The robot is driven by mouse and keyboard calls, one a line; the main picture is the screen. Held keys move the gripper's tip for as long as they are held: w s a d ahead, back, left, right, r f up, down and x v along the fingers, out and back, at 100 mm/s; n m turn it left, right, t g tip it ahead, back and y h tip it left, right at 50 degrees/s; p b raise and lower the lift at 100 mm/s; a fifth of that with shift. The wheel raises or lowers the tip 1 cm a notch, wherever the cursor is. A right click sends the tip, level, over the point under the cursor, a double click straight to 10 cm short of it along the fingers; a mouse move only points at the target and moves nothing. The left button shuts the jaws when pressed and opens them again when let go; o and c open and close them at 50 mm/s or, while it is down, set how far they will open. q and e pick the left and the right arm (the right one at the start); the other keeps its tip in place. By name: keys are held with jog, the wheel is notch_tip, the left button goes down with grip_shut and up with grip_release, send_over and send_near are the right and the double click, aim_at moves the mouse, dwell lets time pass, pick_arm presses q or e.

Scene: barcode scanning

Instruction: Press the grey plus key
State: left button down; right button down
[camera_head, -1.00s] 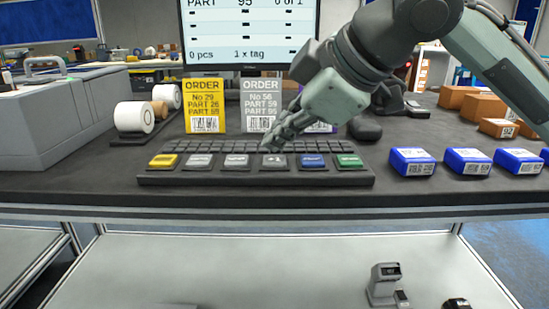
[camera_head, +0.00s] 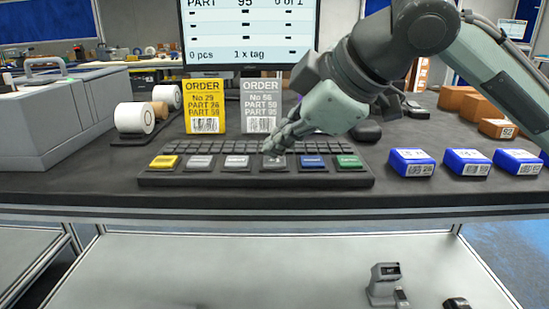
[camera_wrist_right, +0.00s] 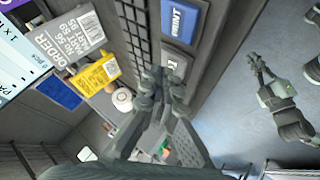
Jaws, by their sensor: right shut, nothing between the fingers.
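A key panel (camera_head: 160,181) with a row of coloured keys lies along the front of the dark bench. The grey plus key (camera_head: 274,162) is the dark grey one, fourth from the left, beside the blue key; its mark is only partly readable. It also shows in the right wrist view (camera_wrist_right: 176,67). My right gripper (camera_head: 269,148) is shut and empty, with its fingertips right at this key's back edge. I cannot tell whether they touch it. In the right wrist view the fingertips (camera_wrist_right: 158,78) are beside the key. A gripper that looks like my left one (camera_wrist_right: 264,72) hangs over the floor.
The blue PRINT key (camera_head: 313,162) and a light grey key (camera_head: 236,162) flank the plus key. A keyboard (camera_head: 215,148) lies behind the row. Yellow (camera_head: 204,105) and grey (camera_head: 260,105) order cards stand behind it. Blue boxes (camera_head: 411,162) lie to the right.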

aim_at(278, 162)
jog(key=shift+f, duration=0.5)
dwell(0.5)
jog(key=shift+r, duration=0.1)
jog(key=shift+r+p, duration=0.75)
jog(key=shift+p, duration=0.4)
notch_tip(278, 162, up, 5)
jog(key=p, duration=0.6)
jog(key=shift+r, duration=0.1)
